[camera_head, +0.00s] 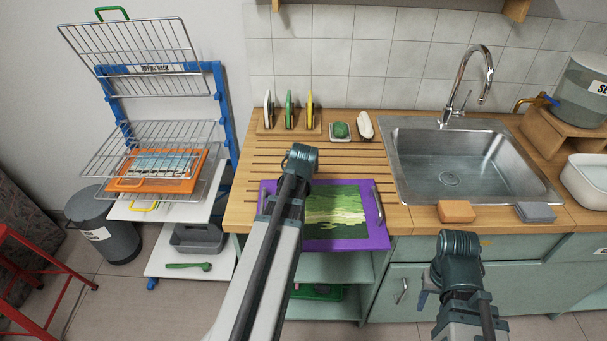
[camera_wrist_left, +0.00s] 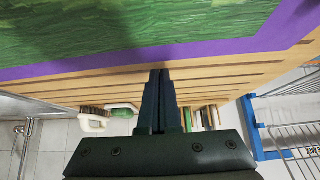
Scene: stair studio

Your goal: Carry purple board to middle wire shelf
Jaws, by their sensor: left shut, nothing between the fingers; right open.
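The purple board (camera_head: 372,232) has a green painted picture and a metal handle (camera_head: 379,202) on its right side. It lies on the slatted wooden counter, at its front edge. My left arm crosses in front of the board's left part in the head view. In the left wrist view my left gripper (camera_wrist_left: 160,75) is shut and empty, its tips close to the board's purple border (camera_wrist_left: 185,52); I cannot tell if they touch. The middle wire shelf (camera_head: 165,134) is on the blue rack at left, its wires bare. My right gripper (camera_head: 423,299) is open, low before the cabinet.
An orange board (camera_head: 185,185) lies on the rack below the middle shelf. The top wire shelf (camera_head: 130,45) is tilted and empty. The sink (camera_head: 470,160) is at right. A bin (camera_head: 112,235) and red stool stand at left.

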